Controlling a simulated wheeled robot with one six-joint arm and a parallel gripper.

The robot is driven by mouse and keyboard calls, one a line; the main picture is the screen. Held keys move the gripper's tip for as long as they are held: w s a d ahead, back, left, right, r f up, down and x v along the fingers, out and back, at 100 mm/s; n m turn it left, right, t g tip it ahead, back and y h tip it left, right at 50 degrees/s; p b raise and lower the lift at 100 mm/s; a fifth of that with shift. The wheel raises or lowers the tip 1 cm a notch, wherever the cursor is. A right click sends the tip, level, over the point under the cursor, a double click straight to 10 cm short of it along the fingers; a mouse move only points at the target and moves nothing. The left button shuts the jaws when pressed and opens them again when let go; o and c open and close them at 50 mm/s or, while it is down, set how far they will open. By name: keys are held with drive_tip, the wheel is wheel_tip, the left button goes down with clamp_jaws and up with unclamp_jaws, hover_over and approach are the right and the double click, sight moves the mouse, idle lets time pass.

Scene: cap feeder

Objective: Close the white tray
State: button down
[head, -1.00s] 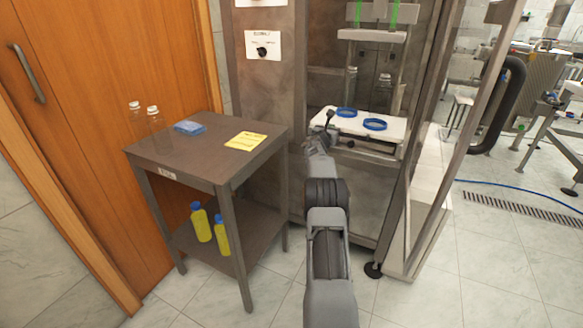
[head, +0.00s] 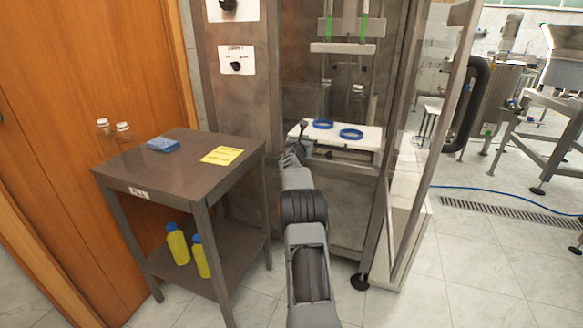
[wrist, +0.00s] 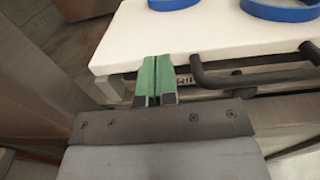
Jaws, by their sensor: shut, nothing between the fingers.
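The white tray (head: 372,141) sticks out from the front of the glass-sided machine, with two blue rings lying on it, a left ring (head: 323,124) and a right ring (head: 351,134). My gripper (head: 301,128) is at the tray's front left corner. In the wrist view its green fingers (wrist: 155,77) are shut together and empty, close to the front edge of the tray (wrist: 200,38). A dark bar handle (wrist: 250,77) runs along the tray's front, just right of the fingers. Whether the fingers touch the tray is unclear.
A dark side table (head: 190,147) stands to the left with a blue cloth (head: 163,145), a yellow sheet (head: 222,155) and clear bottles. Yellow bottles (head: 178,245) stand on its lower shelf. The machine's open glass door (head: 425,130) is on the right.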

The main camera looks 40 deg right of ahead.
drive_tip(key=v, duration=1.2)
drive_tip(key=shift+s+f+b, duration=0.35)
drive_tip(key=shift+f+b, duration=0.05)
drive_tip(key=s+a+r+m+g+y+p, duration=0.2)
drive_tip(key=s+a+r+m+p, duration=0.35)
drive_tip(key=a+r+p, duration=0.3)
drive_tip(key=s+a+r+m+g+y+p, duration=0.2)
drive_tip(key=s+a+r+m+p, duration=0.2)
drive_tip(key=a+r+m+p, duration=0.45)
drive_tip(key=s+a+r+m+y+p, duration=0.3)
drive_tip(key=s+a+y+p, duration=0.1)
drive_tip(key=a, duration=0.4)
drive_tip(key=s+a+r+m+y+p, duration=0.3)
drive_tip(key=s+a+r+y+p, duration=0.1)
drive_tip(key=s+a+p, duration=0.3)
drive_tip(key=s+a+r+m+y+p, duration=0.3)
drive_tip(key=s+a+y+p, duration=0.1)
drive_tip(key=a+p, duration=0.4)
drive_tip(key=shift+s+a+g+p, duration=0.4)
drive_tip(key=shift+s+a, duration=0.3)
drive_tip(key=shift+a, duration=0.5)
drive_tip(key=shift+r, duration=0.15)
